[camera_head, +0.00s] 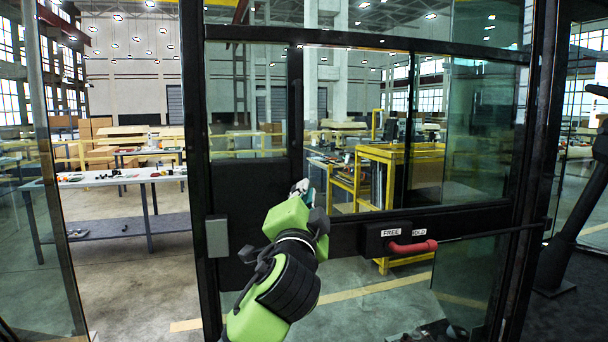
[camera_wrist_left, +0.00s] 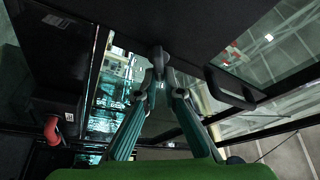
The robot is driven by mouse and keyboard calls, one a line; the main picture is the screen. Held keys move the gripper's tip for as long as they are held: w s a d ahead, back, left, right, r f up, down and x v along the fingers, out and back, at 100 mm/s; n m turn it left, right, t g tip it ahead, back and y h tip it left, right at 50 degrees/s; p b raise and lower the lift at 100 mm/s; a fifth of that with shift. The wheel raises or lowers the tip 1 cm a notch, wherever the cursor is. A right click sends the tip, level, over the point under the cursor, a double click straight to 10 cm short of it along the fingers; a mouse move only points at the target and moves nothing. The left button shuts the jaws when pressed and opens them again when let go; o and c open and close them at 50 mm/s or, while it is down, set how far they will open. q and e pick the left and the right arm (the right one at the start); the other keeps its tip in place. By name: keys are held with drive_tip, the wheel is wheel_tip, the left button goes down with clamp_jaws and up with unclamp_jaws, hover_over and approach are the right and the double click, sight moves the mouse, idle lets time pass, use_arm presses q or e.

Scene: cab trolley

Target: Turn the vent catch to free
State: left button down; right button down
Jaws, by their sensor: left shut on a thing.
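The catch is a black box (camera_head: 397,236) on the dark cross rail, with white labels; one reads FREE and the other, partly covered, seems to read HOLD. Its red lever (camera_head: 412,246) lies about level and points right, under the second label. The red lever also shows at the left of the left wrist view (camera_wrist_left: 52,130). My left gripper (camera_head: 303,187) is to the left of the box, apart from the lever. In the left wrist view its fingertips (camera_wrist_left: 159,80) close on a small dark grey knob (camera_wrist_left: 158,57). My right gripper is not seen.
A dark-framed glass partition (camera_head: 296,110) stands around the rail. A black pull handle (camera_wrist_left: 235,88) is right of the knob in the left wrist view. A grey plate (camera_head: 217,239) sits on the left post. A workbench (camera_head: 110,178) stands beyond the opening at left.

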use_arm(q)
drive_tip(key=shift+d+f+m+g+h+p, duration=0.15)
drive_tip(key=shift+m+g+p, duration=0.25)
drive_tip(key=shift+m+p, duration=1)
drive_tip(key=shift+a+f+m+g+h+p, duration=0.15)
drive_tip(key=shift+m+g+p, duration=0.25)
drive_tip(key=shift+m+p, duration=1.05)
drive_tip(key=shift+d+f+m+g+h+p, duration=0.15)
drive_tip(key=shift+m+g+p, duration=0.4)
drive_tip(key=shift+p, duration=1.6)
drive_tip(key=shift+r, duration=0.1)
drive_tip(key=c, duration=2.2)
unclamp_jaws()
drive_tip(key=shift+o, duration=0.2)
drive_tip(key=s+a, duration=0.2)
drive_tip(key=s, duration=1)
